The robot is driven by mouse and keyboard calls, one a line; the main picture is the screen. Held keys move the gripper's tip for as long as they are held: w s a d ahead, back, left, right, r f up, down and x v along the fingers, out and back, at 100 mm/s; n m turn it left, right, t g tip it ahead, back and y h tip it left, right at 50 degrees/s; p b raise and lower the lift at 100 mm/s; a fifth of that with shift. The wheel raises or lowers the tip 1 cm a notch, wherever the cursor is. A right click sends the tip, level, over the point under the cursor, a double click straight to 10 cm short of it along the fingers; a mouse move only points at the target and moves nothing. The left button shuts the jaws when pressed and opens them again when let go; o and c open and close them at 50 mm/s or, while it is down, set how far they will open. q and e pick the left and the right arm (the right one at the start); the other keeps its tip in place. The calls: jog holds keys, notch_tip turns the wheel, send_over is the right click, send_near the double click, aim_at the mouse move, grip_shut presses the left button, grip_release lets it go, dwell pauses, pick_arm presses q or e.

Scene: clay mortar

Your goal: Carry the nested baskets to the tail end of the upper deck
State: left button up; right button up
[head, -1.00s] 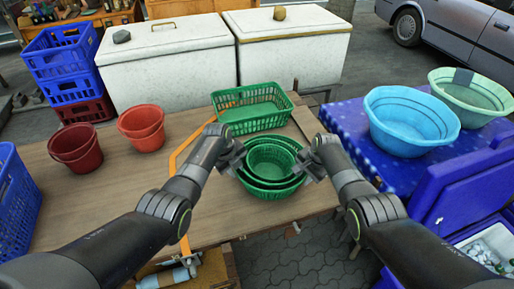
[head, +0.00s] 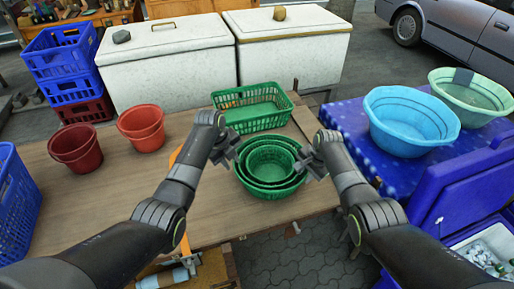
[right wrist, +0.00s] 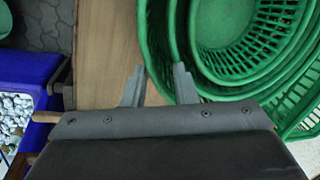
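The nested green baskets (head: 269,166), round and set one inside another, stand upright near the front edge of the wooden table (head: 110,190). They also show in the right wrist view (right wrist: 240,85). My left gripper (head: 229,152) is just beyond the upper left of their rim, with its fingers apart and nothing between them. My right gripper (head: 307,160) is at their right rim. In the right wrist view its two fingers (right wrist: 158,84) are spread, with the outer rim close by them; I cannot tell whether they touch it.
A rectangular green basket (head: 251,110) stands behind the nested baskets. Two red buckets (head: 76,150) (head: 142,128) are on the left. On the right, a blue-clothed table holds a blue basin (head: 411,122) and a pale green basin (head: 472,97). The table's left middle is clear.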

jog(key=v, duration=1)
jog(key=shift+r, duration=0.3)
jog(key=shift+s, duration=0.1)
